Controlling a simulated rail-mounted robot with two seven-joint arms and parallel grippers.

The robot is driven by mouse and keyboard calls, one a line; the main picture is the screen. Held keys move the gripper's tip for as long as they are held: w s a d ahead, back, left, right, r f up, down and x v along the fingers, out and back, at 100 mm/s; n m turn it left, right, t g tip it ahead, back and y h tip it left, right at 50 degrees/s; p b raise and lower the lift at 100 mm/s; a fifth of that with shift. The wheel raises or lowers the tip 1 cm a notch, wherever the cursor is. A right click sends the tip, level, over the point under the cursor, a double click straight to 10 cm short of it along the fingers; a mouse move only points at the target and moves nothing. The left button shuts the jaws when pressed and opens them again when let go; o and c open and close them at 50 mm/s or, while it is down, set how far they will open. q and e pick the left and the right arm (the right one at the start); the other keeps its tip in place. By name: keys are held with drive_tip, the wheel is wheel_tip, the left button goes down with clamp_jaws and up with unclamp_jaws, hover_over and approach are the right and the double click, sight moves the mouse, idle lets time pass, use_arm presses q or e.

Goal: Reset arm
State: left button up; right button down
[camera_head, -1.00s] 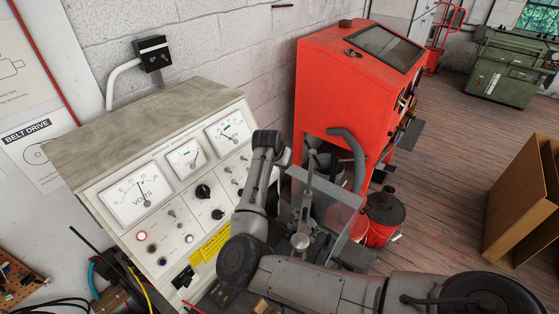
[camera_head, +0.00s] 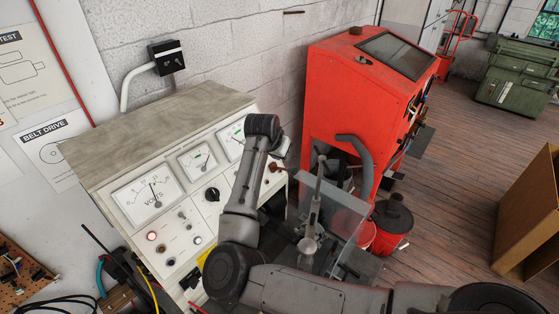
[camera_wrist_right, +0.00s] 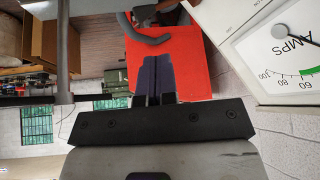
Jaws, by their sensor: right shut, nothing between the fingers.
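My right arm comes in from the lower right of the head view and bends upward in front of the test bench (camera_head: 150,122). My right gripper shows in the right wrist view (camera_wrist_right: 153,62), its two dark fingers side by side, shut and empty. The red cabinet (camera_wrist_right: 190,60) is behind the fingers there. In the head view I cannot make out the fingertips. The left gripper is in neither view.
The bench's gauge panel is close to my right arm; its AMPS gauge (camera_wrist_right: 287,50) is large in the wrist view. A clear shield (camera_head: 340,210) on a stand is beside the arm. The red cabinet (camera_head: 330,105) stands behind. Wooden floor (camera_head: 450,190) is open at right.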

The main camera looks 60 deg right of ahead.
drive_tip(key=v, duration=0.2)
drive_tip(key=shift+s+a+r, duration=0.15)
drive_tip(key=shift+r, duration=0.05)
